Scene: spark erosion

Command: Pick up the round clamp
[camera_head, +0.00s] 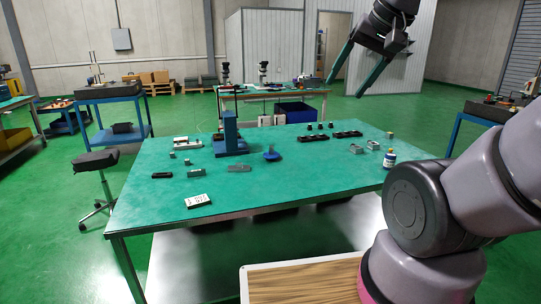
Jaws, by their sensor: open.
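No thing on the green-topped table (285,185) shows clearly enough for me to name it the round clamp. A small blue piece with a rounded base (271,154) near the middle of the table could be it, but I cannot tell. My gripper (344,89) is high at the upper right, well above and apart from the table. Its two long dark-green fingers are spread, with nothing between them.
A blue upright fixture (230,133) stands at the table's back left. Black racks (313,138) and small metal blocks (373,145) lie at the back right, near a bottle (390,159). A white card (197,201) lies at the front left. The front middle is clear.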

